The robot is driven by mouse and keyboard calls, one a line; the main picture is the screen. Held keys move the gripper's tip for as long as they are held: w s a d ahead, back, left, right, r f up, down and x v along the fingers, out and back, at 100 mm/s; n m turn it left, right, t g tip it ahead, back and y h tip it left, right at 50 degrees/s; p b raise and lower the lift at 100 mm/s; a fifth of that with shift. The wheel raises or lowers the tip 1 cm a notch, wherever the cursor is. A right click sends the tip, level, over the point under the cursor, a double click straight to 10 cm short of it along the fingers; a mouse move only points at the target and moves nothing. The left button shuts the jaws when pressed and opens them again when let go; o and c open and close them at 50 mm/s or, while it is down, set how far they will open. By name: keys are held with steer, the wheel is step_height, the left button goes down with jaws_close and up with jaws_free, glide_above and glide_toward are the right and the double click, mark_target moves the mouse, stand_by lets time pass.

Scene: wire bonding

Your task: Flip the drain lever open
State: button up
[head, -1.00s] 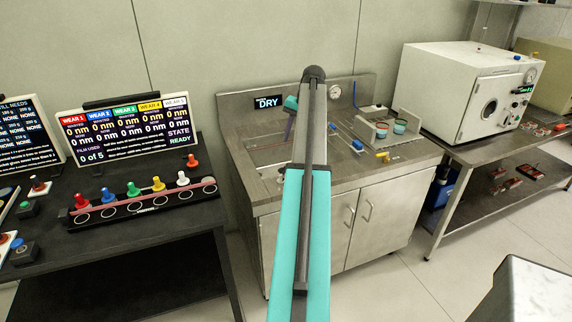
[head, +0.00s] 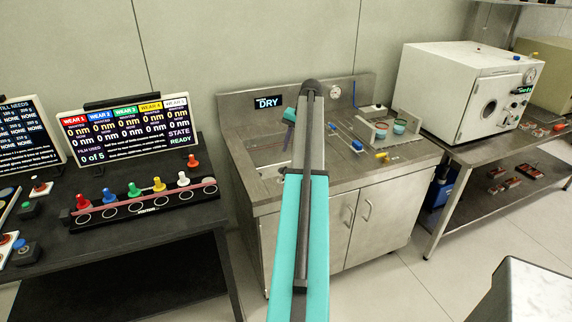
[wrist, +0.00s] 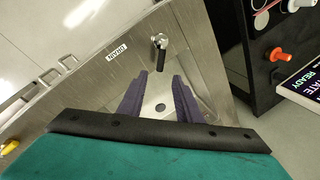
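The drain lever (wrist: 161,43) shows in the wrist view as a dark handle on a metal pivot at the sink's rim, beside a white DRAIN label (wrist: 118,52). My gripper (wrist: 160,76) has two purple fingers spread apart with nothing between them. The fingertips lie just below the lever in the picture, apart from it as far as I can tell; the height gap is unclear. The sink basin (wrist: 197,91) with its drain hole lies beneath the fingers. In the head view my gripper (head: 287,136) hangs over the sink counter, and my arm hides the lever.
The counter holds a blue-handled tool (head: 357,145), a yellow piece (head: 382,156) and a rack with cups (head: 400,127). A DRY display (head: 268,102) is on the backsplash. A black table with colored pegs (head: 133,190) stands left, a white oven (head: 470,88) right.

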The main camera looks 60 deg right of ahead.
mark_target(284, 171)
steer(key=shift+p+x, duration=1.1)
steer(key=shift+x, duration=3.55)
jaws_close()
